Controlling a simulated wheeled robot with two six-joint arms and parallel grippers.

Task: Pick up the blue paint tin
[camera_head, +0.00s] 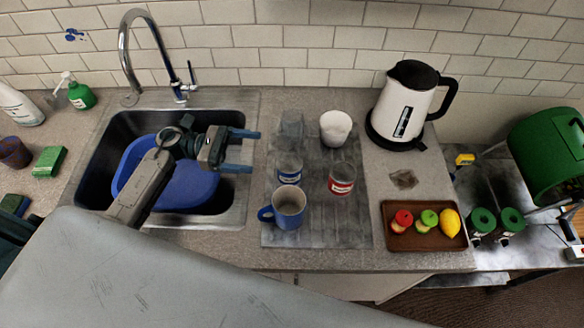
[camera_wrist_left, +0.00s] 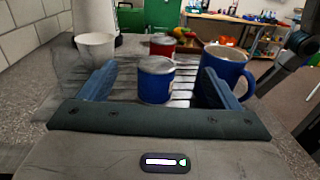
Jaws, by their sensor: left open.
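The blue paint tin (camera_head: 289,174), a short can with a grey lid and a pale label, stands upright on the ribbed draining board (camera_head: 311,235). My left gripper (camera_head: 248,151) is open and empty over the right side of the sink, left of the tin and apart from it. In the left wrist view the blue tin (camera_wrist_left: 155,87) appears ahead between the two blue fingers (camera_wrist_left: 157,72). A red paint tin (camera_head: 342,179) stands right of it; it also shows behind it in the left wrist view (camera_wrist_left: 162,45). My right gripper is not in view.
A blue mug (camera_head: 288,216) stands close in front of the blue tin. A clear glass (camera_head: 290,130) and white cup (camera_head: 335,127) stand behind. A kettle (camera_head: 405,105) and brown fruit tray (camera_head: 400,241) are to the right. The sink holds a blue basin (camera_head: 185,190).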

